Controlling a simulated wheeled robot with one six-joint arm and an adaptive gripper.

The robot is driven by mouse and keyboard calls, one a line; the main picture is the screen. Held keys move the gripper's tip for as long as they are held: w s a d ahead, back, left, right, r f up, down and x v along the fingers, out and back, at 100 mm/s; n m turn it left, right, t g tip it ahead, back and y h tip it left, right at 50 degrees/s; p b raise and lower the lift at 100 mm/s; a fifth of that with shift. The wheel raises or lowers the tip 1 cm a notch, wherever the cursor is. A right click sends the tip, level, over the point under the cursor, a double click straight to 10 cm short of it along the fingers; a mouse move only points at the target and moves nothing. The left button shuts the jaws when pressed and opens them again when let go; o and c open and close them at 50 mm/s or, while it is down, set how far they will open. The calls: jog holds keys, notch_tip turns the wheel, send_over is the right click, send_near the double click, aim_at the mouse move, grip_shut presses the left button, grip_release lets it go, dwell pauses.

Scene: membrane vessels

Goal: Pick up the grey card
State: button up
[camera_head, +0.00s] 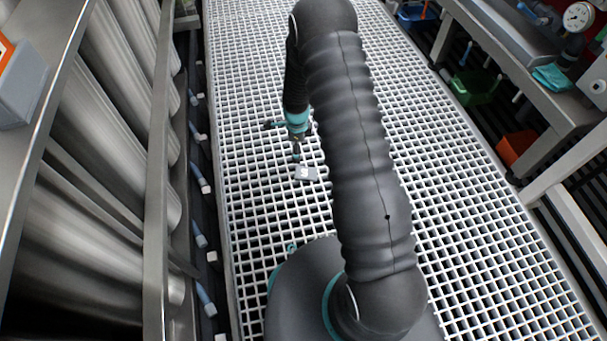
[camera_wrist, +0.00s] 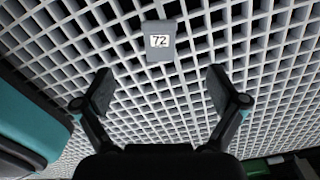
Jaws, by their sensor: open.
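The grey card (camera_wrist: 161,53) lies on the white floor grating, with a white label reading 72. In the wrist view it is at the top middle, beyond my fingertips and roughly centred between them. My gripper (camera_wrist: 160,90) is open and empty, its two dark fingers spread wide apart. In the head view the grey card (camera_head: 305,173) lies on the grating just below my gripper (camera_head: 296,155) and slightly to its right. The card's lower edge is fully in sight, and nothing touches it.
White grating (camera_head: 470,210) forms the walkway and is clear around the card. Large pale vessels (camera_head: 110,150) behind a metal rail line the left. On the right stand a bench (camera_head: 520,60) with a gauge (camera_head: 578,16), a green bin (camera_head: 474,88) and an orange bin (camera_head: 515,147).

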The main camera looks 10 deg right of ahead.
send_over(296, 171)
jog(key=f, duration=0.5)
jog(key=f+b, duration=0.1)
jog(key=f, duration=0.2)
jog(key=shift+s+d+f, duration=0.15)
jog(key=shift+d+f, duration=0.05)
jog(key=shift+d, duration=0.15)
jog(key=shift+a+f+b, duration=0.15)
jog(key=shift+f+b, duration=0.05)
jog(key=shift+f, duration=1.15)
jog(key=shift+a+f+b, duration=0.15)
jog(key=shift+f+b, duration=0.05)
jog(key=shift+f, duration=1.1)
jog(key=c, duration=1.2)
notch_tip(296, 171, up, 5)
jog(key=shift+d+f+p, duration=0.1)
jog(key=shift+d+p, duration=0.05)
jog(key=shift+p, duration=0.3)
jog(key=shift+c, duration=0.2)
jog(key=s+d+r, duration=0.2)
jog(key=d+r, duration=0.1)
jog(key=d, duration=0.2)
jog(key=s+d+r+p, duration=0.1)
jog(key=s+d+r, duration=0.1)
jog(key=d, duration=0.3)
jog(key=shift+d+r, duration=0.35)
jog(key=shift+r, duration=0.25)
